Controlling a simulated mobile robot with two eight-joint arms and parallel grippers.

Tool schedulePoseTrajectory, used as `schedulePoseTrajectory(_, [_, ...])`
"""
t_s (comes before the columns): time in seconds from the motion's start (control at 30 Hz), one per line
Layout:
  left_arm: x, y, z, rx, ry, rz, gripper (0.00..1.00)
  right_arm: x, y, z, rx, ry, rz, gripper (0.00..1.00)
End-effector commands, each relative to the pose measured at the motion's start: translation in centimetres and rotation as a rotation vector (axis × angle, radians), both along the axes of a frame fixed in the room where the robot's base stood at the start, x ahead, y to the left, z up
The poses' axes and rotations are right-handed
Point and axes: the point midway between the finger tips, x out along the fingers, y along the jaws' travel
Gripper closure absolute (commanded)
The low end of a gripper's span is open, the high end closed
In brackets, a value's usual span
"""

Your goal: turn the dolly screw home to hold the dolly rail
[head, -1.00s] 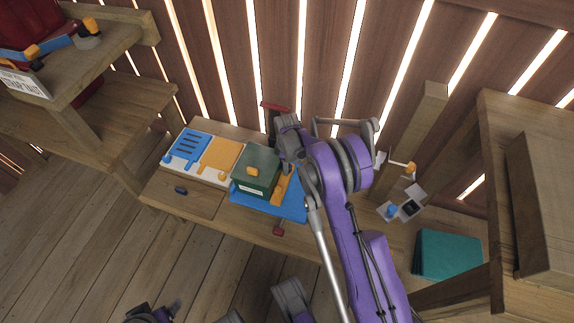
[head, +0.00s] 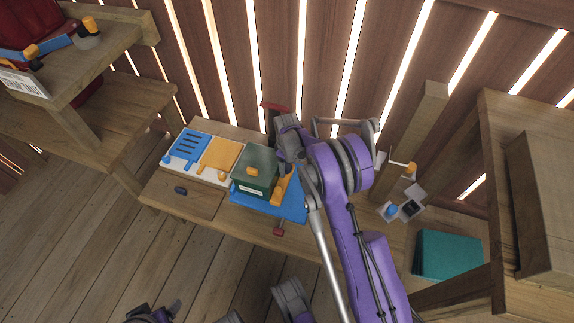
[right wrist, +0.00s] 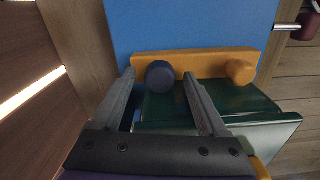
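The dolly rail is an orange bar (head: 282,188) beside the green bin (head: 256,172) on the blue dolly (head: 262,206). In the right wrist view the rail (right wrist: 200,64) crosses the dolly's blue surface (right wrist: 190,25). A dark blue round knob (right wrist: 161,80), apparently the dolly screw, stands at the rail's left part. My right gripper (right wrist: 160,74) is open, one finger on each side of the knob, with visible gaps. How deep the screw sits cannot be seen. In the head view my right wrist hides the fingers. No left fingers can be made out.
An orange knob (right wrist: 240,71) sits at the rail's other end. A board with blue and orange plates (head: 219,155) lies to the left on the bench. Red clamp parts (head: 279,231) are at the bench front. A teal box (head: 448,254) stands right.

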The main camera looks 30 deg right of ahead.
Motion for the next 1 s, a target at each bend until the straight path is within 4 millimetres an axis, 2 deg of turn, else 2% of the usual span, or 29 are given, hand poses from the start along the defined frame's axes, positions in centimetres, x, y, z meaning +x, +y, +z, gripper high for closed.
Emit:
schedulePoseTrajectory(0.17, [0.0, 0.0, 0.1, 0.0, 0.0, 0.0, 0.23, 0.0, 0.0, 0.3, 0.0, 0.0, 0.0, 0.23])
schedulePoseTrajectory(0.27, [-0.1, 0.0, 0.4, 0.0, 0.0, 0.0, 0.23, 0.0, 0.0, 1.4, 0.0, 0.0, 0.0, 0.23])
schedulePoseTrajectory(0.5, [-0.3, 0.0, 1.7, 0.0, -0.003, 0.0, 0.23, -0.1, 0.0, 6.2, 0.0, 0.0, 0.0, 0.23])
schedulePoseTrajectory(0.7, [-0.4, 0.0, 2.6, 0.0, -0.005, 0.0, 0.23, 0.0, 0.0, 9.5, 0.0, 0.0, 0.0, 0.23])
schedulePoseTrajectory(0.83, [-0.5, 0.0, 2.8, 0.0, -0.006, 0.0, 0.23, 0.0, 0.0, 10.6, 0.0, 0.0, 0.0, 0.23])
schedulePoseTrajectory(1.0, [-0.5, 0.0, 2.8, 0.0, -0.006, 0.0, 0.23, 0.0, 0.0, 10.9, 0.0, 0.0, 0.0, 0.23])
